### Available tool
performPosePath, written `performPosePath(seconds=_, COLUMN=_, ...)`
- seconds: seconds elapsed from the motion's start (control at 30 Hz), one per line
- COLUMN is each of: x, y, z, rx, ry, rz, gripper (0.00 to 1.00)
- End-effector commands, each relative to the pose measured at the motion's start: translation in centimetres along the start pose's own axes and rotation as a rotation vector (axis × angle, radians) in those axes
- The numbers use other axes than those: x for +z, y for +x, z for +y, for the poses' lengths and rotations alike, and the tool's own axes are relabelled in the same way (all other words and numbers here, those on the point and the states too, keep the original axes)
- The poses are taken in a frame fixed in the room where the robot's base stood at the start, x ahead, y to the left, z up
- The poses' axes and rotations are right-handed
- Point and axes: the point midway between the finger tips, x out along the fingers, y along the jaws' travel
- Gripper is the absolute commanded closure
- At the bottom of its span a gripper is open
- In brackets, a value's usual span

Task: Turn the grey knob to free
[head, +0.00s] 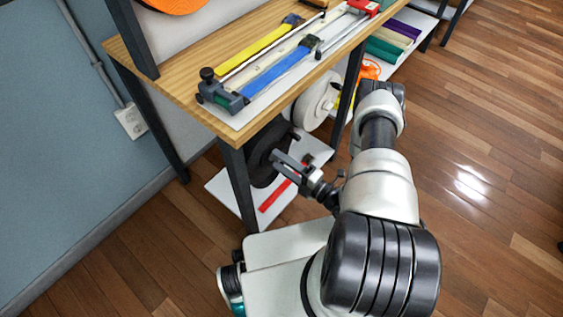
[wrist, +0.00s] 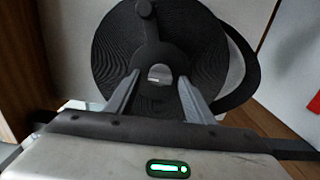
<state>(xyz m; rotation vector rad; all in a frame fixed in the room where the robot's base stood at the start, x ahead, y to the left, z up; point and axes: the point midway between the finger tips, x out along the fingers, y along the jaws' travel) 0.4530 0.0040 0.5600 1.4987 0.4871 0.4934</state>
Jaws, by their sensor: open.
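My gripper (head: 281,160) is open under the workbench, in front of a black strap reel (head: 262,150). In the wrist view my gripper (wrist: 159,78) has its two fingers apart with nothing between them, and the black reel (wrist: 110,50) fills the space ahead. A dark grey arm with a round knob (wrist: 145,9) at its top end crosses the reel from its centre upward. The knob is above my fingertips. I cannot tell the knob's setting or any marking. In the head view a dark round knob (head: 207,73) stands on a clamp-like tool at the bench's front corner.
The wooden bench top (head: 190,70) carries yellow and blue straps. A white reel (head: 315,100) hangs beside the black one. A dark bench leg (head: 237,185) stands left of my gripper. A low white shelf (head: 222,188) with a red strip (head: 272,196) lies below.

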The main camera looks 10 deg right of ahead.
Motion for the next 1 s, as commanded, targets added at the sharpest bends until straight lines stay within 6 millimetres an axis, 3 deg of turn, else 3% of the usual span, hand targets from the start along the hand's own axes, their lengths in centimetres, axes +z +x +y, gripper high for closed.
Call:
performPosePath(seconds=0.17, x=0.0, y=-1.1, z=0.0, rx=-0.001, ry=0.001, rz=-0.001, gripper=0.52)
performPosePath(seconds=0.5, x=0.1, y=-7.9, z=0.1, rx=-0.002, ry=0.001, rz=-0.004, gripper=0.52)
performPosePath(seconds=0.7, x=0.1, y=-11.0, z=0.0, rx=-0.001, ry=0.000, rz=-0.002, gripper=0.52)
performPosePath(seconds=1.0, x=0.0, y=-12.1, z=0.0, rx=0.000, ry=0.000, rz=0.000, gripper=0.52)
